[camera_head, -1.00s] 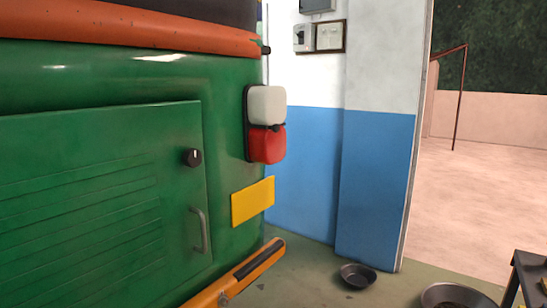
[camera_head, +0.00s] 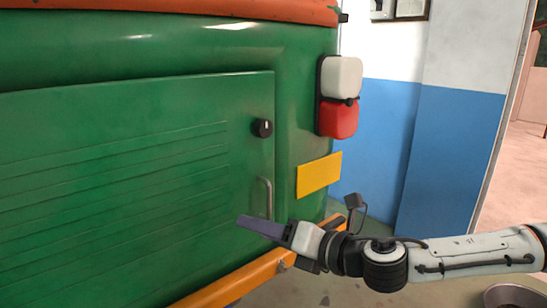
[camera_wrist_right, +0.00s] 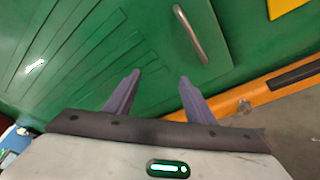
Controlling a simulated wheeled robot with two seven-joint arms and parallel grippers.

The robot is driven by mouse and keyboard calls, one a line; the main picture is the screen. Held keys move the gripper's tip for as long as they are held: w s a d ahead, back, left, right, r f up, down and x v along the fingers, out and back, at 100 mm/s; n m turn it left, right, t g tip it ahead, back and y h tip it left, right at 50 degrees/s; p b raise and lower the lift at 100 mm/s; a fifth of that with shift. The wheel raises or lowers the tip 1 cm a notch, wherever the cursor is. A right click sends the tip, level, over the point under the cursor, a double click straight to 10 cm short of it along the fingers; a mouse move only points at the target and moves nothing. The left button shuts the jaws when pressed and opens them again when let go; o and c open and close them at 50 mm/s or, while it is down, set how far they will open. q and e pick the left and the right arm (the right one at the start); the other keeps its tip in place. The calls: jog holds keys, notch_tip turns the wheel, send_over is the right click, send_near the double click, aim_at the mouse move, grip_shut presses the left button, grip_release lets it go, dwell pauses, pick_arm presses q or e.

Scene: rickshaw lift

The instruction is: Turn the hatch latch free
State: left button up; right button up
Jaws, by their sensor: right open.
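The hatch latch is a small round black knob (camera_head: 263,128) with a light mark on it, near the right edge of the green hatch (camera_head: 120,170). The hatch looks shut. A grey bar handle (camera_head: 266,198) is below the knob; it also shows in the right wrist view (camera_wrist_right: 190,35). My right gripper (camera_head: 262,228) is in front of the hatch, below the knob and near the handle's lower end. In the right wrist view its two purple fingers (camera_wrist_right: 153,90) are apart with nothing between them. The knob is outside that view. My left gripper is not in view.
An orange bumper (camera_head: 235,283) runs below the hatch. A white and red lamp (camera_head: 339,97) and a yellow plate (camera_head: 319,175) are right of the hatch. A metal bowl (camera_head: 513,296) is on the floor at lower right, near a blue and white wall (camera_head: 450,150).

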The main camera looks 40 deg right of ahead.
jog(key=s+d+r+n+t+h, duration=0.15)
jog(key=d+r+n, duration=0.3)
jog(key=r, duration=0.45)
jog(key=s+d+r+n+t+h, duration=0.1)
jog(key=s+d+r+n, duration=0.2)
jog(key=r+n, duration=0.35)
jog(key=m+p, duration=0.2)
send_near(267, 130)
jog(key=w, duration=0.3)
jog(key=shift+w+a, duration=0.2)
jog(key=shift+w, duration=1.5)
jog(key=shift+w+a, duration=0.1)
jog(key=shift+w, duration=0.65)
jog(key=shift+r, duration=0.1)
jog(key=shift+c, duration=0.2)
jog(key=c, duration=1)
